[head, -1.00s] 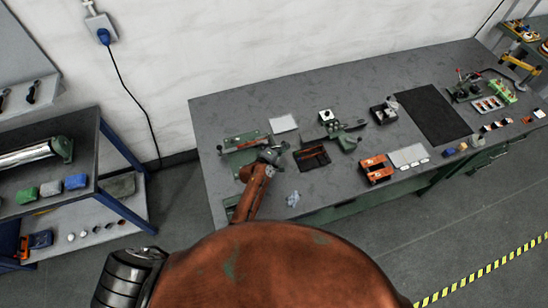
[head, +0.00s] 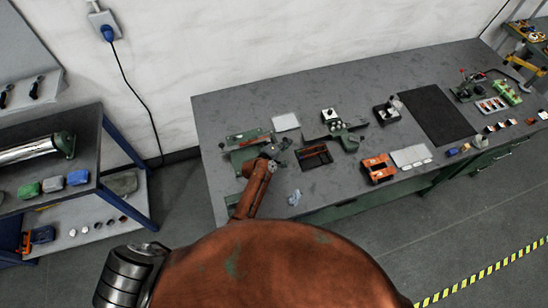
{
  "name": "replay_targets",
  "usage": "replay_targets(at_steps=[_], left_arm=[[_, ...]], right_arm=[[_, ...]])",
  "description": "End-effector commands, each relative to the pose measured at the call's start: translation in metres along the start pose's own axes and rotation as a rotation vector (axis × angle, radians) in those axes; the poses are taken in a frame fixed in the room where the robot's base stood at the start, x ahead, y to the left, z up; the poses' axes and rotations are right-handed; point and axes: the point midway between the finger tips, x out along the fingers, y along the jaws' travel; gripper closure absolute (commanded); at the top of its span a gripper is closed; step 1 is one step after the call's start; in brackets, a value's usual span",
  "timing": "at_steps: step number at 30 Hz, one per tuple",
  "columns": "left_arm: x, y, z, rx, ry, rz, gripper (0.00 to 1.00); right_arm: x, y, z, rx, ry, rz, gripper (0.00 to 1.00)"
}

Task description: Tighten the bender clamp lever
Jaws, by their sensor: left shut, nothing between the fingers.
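A green bench device with a long bar (head: 247,137) sits at the left end of the grey workbench; I take it to be the bender, but its clamp lever is too small to make out. My left gripper (head: 279,146) is at the right end of this device, at the end of my orange arm. It is shut with nothing in it. I cannot tell whether it touches the device. The arm and gripper hide part of the device's right side. My right gripper is not in view.
On the grey workbench (head: 225,112), a dark tray (head: 313,155) and a green tool (head: 347,140) lie right of the gripper. A crumpled scrap (head: 295,197) lies near the front edge.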

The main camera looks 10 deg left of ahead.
Motion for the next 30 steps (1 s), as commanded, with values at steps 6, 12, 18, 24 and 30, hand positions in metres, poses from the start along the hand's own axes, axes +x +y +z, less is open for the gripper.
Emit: replay_targets(at_steps=[6,12,18,24,30], left_arm=[[-0.022,-0.001,0.0,-0.001,0.001,0.0,1.0],[-0.061,-0.007,-0.001,-0.002,0.003,-0.002,1.0],[-0.105,-0.025,-0.001,0.0,0.002,-0.002,1.0],[-0.14,-0.039,0.0,0.001,0.0,-0.002,1.0],[-0.157,-0.045,0.0,0.001,0.0,-0.001,1.0]], right_arm=[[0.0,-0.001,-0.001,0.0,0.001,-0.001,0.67],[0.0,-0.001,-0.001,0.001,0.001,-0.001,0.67],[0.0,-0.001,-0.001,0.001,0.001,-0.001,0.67],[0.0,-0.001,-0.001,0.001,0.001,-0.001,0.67],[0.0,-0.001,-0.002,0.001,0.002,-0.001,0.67]])
